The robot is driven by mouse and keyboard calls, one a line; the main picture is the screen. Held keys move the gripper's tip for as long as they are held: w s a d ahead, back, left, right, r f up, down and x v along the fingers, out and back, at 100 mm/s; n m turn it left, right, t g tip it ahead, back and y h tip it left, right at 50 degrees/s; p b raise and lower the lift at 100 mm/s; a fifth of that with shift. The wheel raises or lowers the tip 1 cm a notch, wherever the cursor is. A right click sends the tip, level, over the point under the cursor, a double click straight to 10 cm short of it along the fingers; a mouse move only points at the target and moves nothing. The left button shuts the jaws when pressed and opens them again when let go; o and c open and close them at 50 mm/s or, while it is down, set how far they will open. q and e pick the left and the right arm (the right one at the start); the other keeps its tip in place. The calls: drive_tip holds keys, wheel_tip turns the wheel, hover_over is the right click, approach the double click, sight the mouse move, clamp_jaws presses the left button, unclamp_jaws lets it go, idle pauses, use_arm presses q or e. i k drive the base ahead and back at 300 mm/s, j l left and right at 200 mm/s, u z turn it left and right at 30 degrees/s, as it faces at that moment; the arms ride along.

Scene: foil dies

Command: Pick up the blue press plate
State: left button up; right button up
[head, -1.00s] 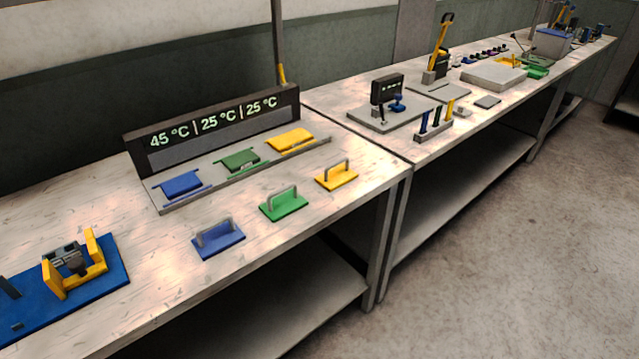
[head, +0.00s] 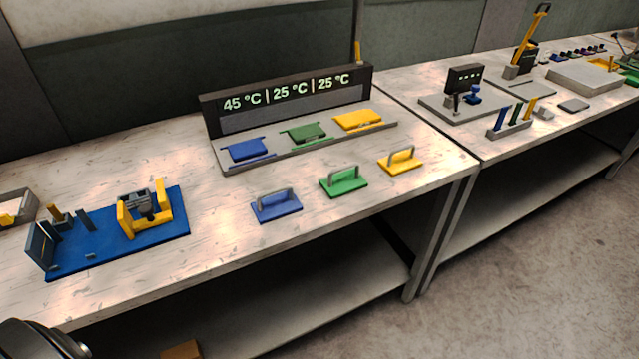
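The blue press plate (head: 280,210), a flat blue plate with a grey arched handle on top, lies on the near part of the workbench in the head view. It lies flat, handle up, with nothing touching it. A similar green plate (head: 352,186) and yellow plate (head: 408,165) lie in a row to its right. Behind it stands a heater station with a display reading 45 °C, 25 °C, 25 °C; a blue block (head: 248,150) sits on its left place. Neither gripper is in view; a dark rounded part, probably my arm, shows at the lower left.
A blue base with a yellow clamp fixture (head: 146,208) stands left of the plate. A second bench (head: 440,140) with several tools adjoins on the right. The bench top (head: 215,235) between the fixture and plate is clear.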

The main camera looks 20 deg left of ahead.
sight(268, 210)
drive_tip(key=l+u, duration=0.75)
drive_tip(key=l, duration=0.15)
drive_tip(key=l+u, duration=0.35)
drive_tip(key=k+l, duration=0.05)
drive_tip(key=l, duration=0.05)
